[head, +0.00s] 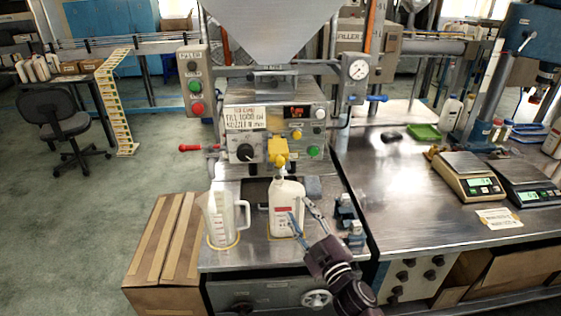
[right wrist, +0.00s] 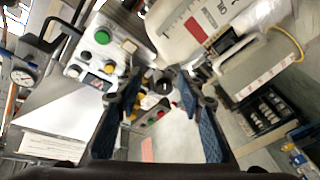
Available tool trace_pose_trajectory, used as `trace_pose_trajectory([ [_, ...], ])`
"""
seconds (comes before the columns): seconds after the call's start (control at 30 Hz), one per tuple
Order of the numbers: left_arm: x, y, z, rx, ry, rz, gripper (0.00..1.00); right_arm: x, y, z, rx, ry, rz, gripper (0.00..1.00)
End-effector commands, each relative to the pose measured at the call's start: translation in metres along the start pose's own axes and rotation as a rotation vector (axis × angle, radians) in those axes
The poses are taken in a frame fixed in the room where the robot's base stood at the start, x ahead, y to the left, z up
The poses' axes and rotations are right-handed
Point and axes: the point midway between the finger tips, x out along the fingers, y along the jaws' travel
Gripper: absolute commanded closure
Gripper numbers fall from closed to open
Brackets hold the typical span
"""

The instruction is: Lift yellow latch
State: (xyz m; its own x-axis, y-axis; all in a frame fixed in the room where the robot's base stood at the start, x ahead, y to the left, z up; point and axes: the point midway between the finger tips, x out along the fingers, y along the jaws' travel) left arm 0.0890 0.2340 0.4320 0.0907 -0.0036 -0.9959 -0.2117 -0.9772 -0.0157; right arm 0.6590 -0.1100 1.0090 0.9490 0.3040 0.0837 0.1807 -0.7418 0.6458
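The yellow latch (head: 278,150) is on the front of the filling machine (head: 290,112), above a white bottle (head: 284,198) with a red-marked label. The bottle stands upright under the nozzle on the steel bench. My right gripper (head: 300,209) is open in front of the bottle's right side, below the latch. Its two blue-padded fingers are spread apart with nothing between them in the right wrist view (right wrist: 158,100). The latch is not clear in the right wrist view; small yellow parts there are hard to tell apart. My left gripper is not in view.
A clear measuring jug (head: 222,218) stands left of the bottle. A red-handled lever (head: 200,148) sticks out left of the machine. Blue clamps (head: 349,222) stand right of the bottle. Scales (head: 466,177) are on the right table. Cardboard boxes (head: 160,252) stand at lower left.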

Motion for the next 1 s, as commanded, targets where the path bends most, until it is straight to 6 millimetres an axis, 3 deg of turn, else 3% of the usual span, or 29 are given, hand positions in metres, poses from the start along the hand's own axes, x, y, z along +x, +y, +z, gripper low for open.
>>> trace_pose_trajectory([
  [0.03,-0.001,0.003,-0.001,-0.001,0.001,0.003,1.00,0.004,0.014,-0.023,-0.023,0.046,0.019,0.65],
  [0.13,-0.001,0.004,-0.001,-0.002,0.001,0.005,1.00,0.009,0.036,-0.064,-0.067,0.127,0.052,0.65],
  [0.27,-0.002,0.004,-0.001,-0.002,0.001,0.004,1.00,0.011,0.051,-0.094,-0.100,0.183,0.076,0.65],
  [0.8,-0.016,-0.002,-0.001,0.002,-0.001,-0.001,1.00,0.076,0.058,-0.110,-0.102,0.189,0.080,0.65],
  [1.0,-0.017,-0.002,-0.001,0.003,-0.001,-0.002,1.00,0.086,0.058,-0.111,-0.103,0.189,0.078,0.65],
])
